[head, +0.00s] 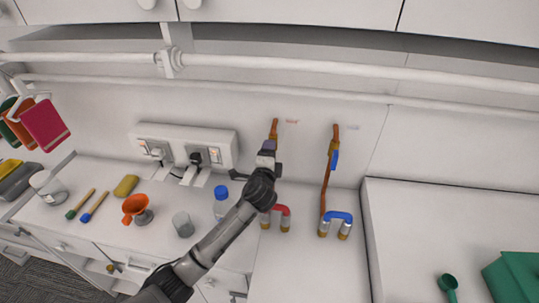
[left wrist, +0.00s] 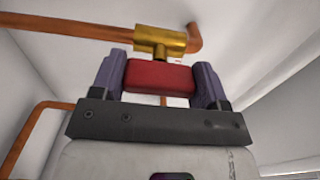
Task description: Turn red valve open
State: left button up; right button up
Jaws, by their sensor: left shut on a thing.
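The red valve handle (left wrist: 160,77) sits just below a brass valve body (left wrist: 162,42) on a copper pipe (left wrist: 70,25) in the left wrist view. My left gripper (left wrist: 160,80) is shut on the handle, with one purple finger at each end of it. In the head view my left gripper (head: 267,150) is up at the left copper pipe (head: 274,126) on the back wall and hides the red handle there. A small red label (head: 292,121) is on the wall beside this pipe. My right gripper is not in view.
A second copper pipe with a blue handle (head: 334,160) is to the right. Below are a red bent hose (head: 283,209) and a blue one (head: 340,216). A blue-capped bottle (head: 221,203), cup (head: 183,224) and orange funnel (head: 137,208) stand on the left counter.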

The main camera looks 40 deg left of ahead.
pick_arm(q)
jog(key=o, duration=0.9)
jog(key=shift+o, duration=0.2)
